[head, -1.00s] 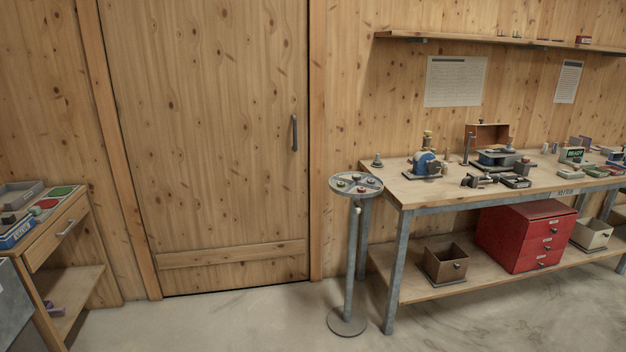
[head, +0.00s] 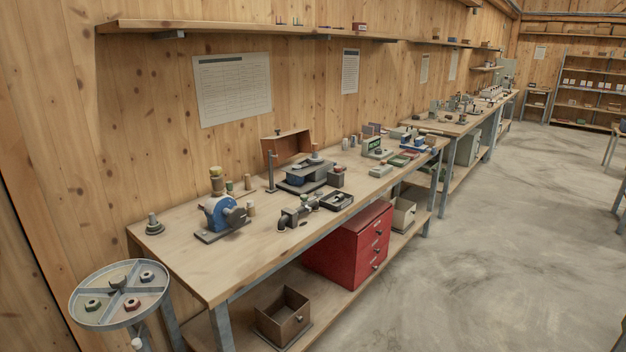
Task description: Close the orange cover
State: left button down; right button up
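The thing closest to an orange cover is a reddish-brown panel (head: 287,147), raised and tilted behind a dark grey and blue device (head: 306,176) on the workbench (head: 180,258). It looks like an open lid, but its hinge is too small to make out. A thin upright post (head: 271,172) stands just left of the device. Neither of my grippers is in view.
A round tray on a stand (head: 120,310) is at the front left, beside the bench end. A blue machine (head: 220,214) and pipe fittings (head: 297,214) stand on the bench. A red drawer cabinet (head: 352,246) sits below. The floor (head: 480,250) at right is clear.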

aim_at(288, 143)
jog(key=i+l+z, duration=0.15)
jog(key=i+z, duration=0.35)
jog(key=i, duration=0.25)
jog(key=i+j+z, duration=0.15)
jog(key=i+z, duration=0.3)
jog(key=i, duration=0.25)
